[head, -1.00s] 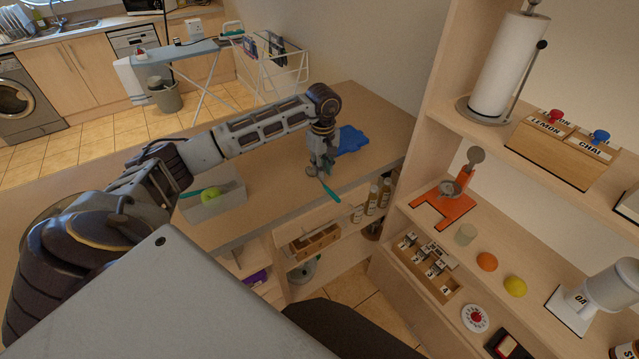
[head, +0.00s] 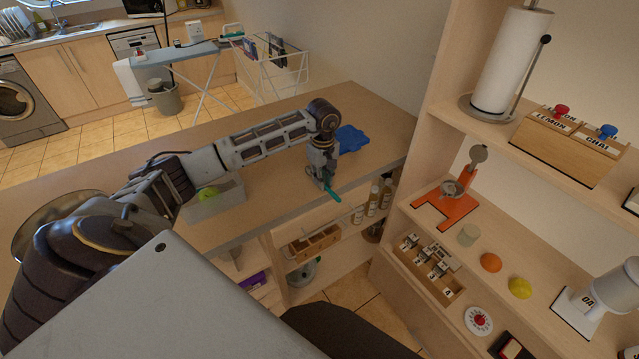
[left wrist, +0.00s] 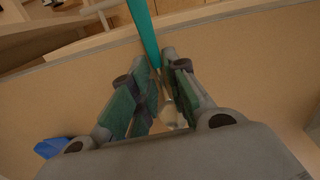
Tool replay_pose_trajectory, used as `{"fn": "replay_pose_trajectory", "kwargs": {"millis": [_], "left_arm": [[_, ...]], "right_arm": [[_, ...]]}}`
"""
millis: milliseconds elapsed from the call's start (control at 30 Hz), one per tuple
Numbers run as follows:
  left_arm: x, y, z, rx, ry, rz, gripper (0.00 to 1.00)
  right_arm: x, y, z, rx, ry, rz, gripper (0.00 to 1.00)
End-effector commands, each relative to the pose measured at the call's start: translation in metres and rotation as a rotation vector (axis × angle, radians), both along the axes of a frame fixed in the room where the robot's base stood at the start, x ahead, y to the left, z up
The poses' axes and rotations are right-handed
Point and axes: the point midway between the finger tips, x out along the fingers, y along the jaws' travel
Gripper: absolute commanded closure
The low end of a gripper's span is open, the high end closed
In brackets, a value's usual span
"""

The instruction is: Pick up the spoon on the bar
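The spoon has a teal handle (head: 333,195) and a pale metallic bowl end. It is at the front edge of the wooden bar (head: 270,165), its handle pointing out past the edge. My left gripper (head: 325,181) is low over the bar edge, at the spoon. In the left wrist view, the handle (left wrist: 145,30) runs in between the fingertips (left wrist: 158,65), which are closed in on both sides of it. The bowl end (left wrist: 171,113) shows between the fingers, partly hidden. My right gripper is not in view.
A blue cloth-like item (head: 352,138) lies on the bar behind the gripper. A grey box (head: 218,206) with a green item (head: 207,194) stands to the left. Shelves (head: 440,225) rise on the right. Bottles (head: 373,200) stand below the bar edge.

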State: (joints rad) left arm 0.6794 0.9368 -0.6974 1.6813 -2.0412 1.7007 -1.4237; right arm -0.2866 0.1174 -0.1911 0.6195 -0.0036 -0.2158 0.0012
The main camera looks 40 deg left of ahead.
Motion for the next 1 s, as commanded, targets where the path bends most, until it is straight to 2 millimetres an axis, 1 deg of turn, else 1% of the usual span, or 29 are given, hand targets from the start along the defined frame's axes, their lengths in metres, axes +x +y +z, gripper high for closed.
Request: {"fn": "replay_pose_trajectory", "kwargs": {"millis": [100, 200, 367, 533, 567, 667, 700, 900, 1000], "left_arm": [[0.0, 0.0, -0.003, 0.0, -0.001, 0.0, 0.84], [0.0, 0.0, -0.003, 0.0, -0.001, 0.0, 0.84], [0.0, 0.0, -0.003, 0.0, -0.001, 0.0, 0.84], [0.0, 0.0, -0.003, 0.0, 0.0, 0.0, 0.84], [0.0, 0.0, -0.003, 0.0, 0.0, 0.0, 0.85], [0.0, 0.0, -0.003, 0.0, 0.0, 0.0, 0.98], [0.0, 0.0, -0.003, 0.0, 0.0, 0.0, 1.0], [0.0, 0.0, -0.002, 0.0, 0.0, 0.0, 1.0], [0.0, 0.0, -0.002, 0.0, -0.001, 0.0, 1.0]], "right_arm": [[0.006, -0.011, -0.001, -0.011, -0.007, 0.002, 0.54], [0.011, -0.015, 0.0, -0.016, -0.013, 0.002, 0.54], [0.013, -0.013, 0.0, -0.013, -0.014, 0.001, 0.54], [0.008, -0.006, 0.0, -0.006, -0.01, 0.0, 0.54], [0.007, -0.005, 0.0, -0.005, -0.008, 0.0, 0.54], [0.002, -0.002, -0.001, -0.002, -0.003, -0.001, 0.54], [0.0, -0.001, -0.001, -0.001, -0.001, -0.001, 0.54], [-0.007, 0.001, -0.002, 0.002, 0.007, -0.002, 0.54], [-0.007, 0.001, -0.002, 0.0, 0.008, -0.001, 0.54]]}}
